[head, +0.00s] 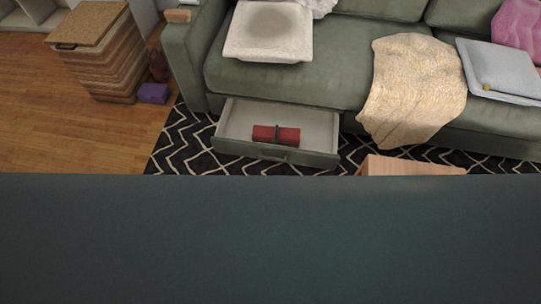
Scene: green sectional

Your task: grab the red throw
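The red throw (287,135) is a small rolled bundle with a dark band around its middle. It lies inside an open drawer (235,119) that is pulled out from under the green sofa (290,84). Neither of my grippers shows in the head view. A large dark teal surface fills the lower part of the view and hides what is below; I cannot tell what it is.
A beige blanket (412,85) drapes over the sofa's front edge. A white cushion (268,32) and a grey cushion (500,70) lie on the seat. A wooden-topped piece (410,166) stands right of the drawer. A wicker hamper (100,60) and purple box (153,93) stand left.

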